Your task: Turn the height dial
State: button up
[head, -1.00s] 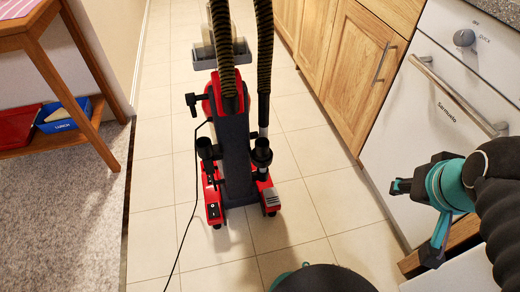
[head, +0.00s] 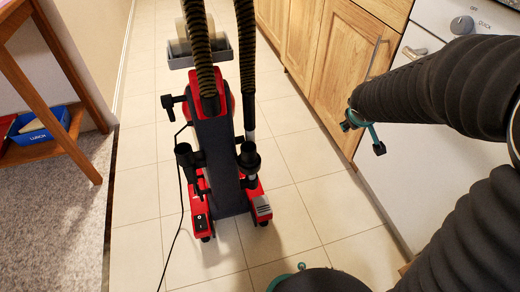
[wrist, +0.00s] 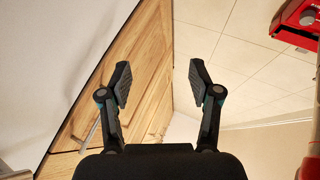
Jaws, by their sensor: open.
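A red and black upright vacuum cleaner (head: 212,150) stands on the tile floor in the head view. A small black patch with a pale mark, which looks like the height dial (head: 200,216), is on top of its left red foot. In the wrist view a red part of the vacuum (wrist: 291,24) shows at the top right, with a dark round knob on it at the picture's edge. My gripper (head: 362,137) is right of the vacuum, in front of the wood cabinets and apart from the vacuum. Its two fingers are spread and empty in the wrist view (wrist: 160,75).
Wood cabinets (head: 340,70) and a white appliance (head: 440,175) with a knob line the right side. A wooden table (head: 62,100) with a blue lunch box (head: 42,122) stands at the left. A cord runs down the vacuum's left side. Tile floor right of the vacuum is clear.

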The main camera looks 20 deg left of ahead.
jog(key=w+a+f+n+g+y+b, duration=0.1)
jog(key=a+f+n, duration=0.1)
jog(key=a+f, duration=0.5)
jog(key=w+a+f+n+g+y+b, duration=0.1)
jog(key=a+f+n+y, duration=0.15)
jog(key=f, duration=0.75)
jog(key=w+a+f+n+g+y+b, duration=0.1)
jog(key=a+f+n, duration=0.1)
jog(key=a+f, duration=0.55)
jog(key=s+a+f+n+g+y+b, duration=0.1)
jog(key=s+a+f+g, duration=0.15)
jog(key=f, duration=0.35)
jog(key=s+a+f+n+g, duration=0.1)
jog(key=s+f, duration=0.2)
jog(key=f, duration=0.3)
jog(key=w+a, duration=0.1)
jog(key=a, duration=0.2)
jog(key=w+a, duration=0.1)
jog(key=a, duration=0.3)
jog(key=w+a, duration=0.2)
jog(key=a, duration=0.1)
jog(key=shift+a, duration=0.35)
jog(key=shift+x, duration=1.15)
jog(key=shift+f+b, duration=0.35)
jog(key=shift+f, duration=0.05)
jog(key=c, duration=1.1)
jog(key=shift+w, duration=0.1)
jog(key=shift+c, duration=0.2)
